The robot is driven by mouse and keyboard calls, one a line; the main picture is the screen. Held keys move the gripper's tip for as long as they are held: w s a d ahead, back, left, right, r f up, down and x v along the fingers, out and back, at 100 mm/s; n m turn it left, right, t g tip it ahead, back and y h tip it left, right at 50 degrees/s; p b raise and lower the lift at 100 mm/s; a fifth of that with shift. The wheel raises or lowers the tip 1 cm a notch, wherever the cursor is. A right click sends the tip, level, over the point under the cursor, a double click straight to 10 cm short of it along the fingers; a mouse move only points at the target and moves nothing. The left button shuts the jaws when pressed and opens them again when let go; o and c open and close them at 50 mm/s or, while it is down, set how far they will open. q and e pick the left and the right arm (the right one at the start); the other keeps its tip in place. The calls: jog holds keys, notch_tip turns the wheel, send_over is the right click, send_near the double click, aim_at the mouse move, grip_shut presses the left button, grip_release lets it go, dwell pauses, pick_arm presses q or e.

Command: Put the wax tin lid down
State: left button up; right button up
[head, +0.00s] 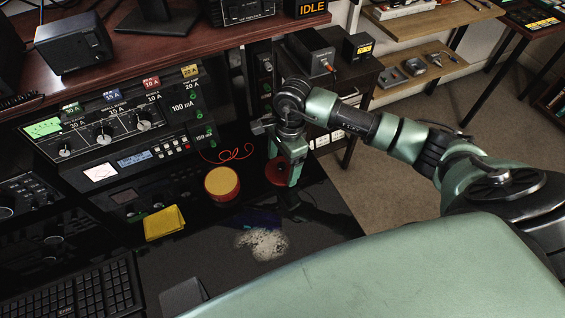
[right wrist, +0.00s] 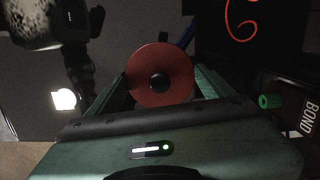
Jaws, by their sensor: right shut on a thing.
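The wax tin lid (head: 275,177) is a round red disc, held by my right gripper (head: 290,167) low over the dark desk. In the right wrist view the lid (right wrist: 160,62) shows a dark round centre and lies between the two green fingers, which are shut on it. I cannot tell whether the lid touches the desk. The open wax tin (head: 222,185), red with a yellow top, stands on the desk just left of the lid and apart from it. My left gripper is not in view.
A yellow cloth (head: 165,222) lies left of the tin. A pale speckled patch (head: 262,243) and a dark blue cloth lie in front. An orange cord (head: 236,154) curls behind the tin. Radio equipment (head: 130,115) stands at the left, a keyboard (head: 75,292) at front left.

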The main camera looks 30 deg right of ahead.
aim_at(287, 168)
jog(key=o, duration=1.2)
jog(key=shift+o, duration=0.2)
jog(key=shift+r+p, duration=0.2)
jog(key=shift+p, duration=0.15)
notch_tip(287, 168, up, 12)
jog(key=d+b, duration=0.1)
jog(key=b, duration=0.1)
jog(key=shift+d, duration=0.2)
jog(key=shift+f, duration=0.2)
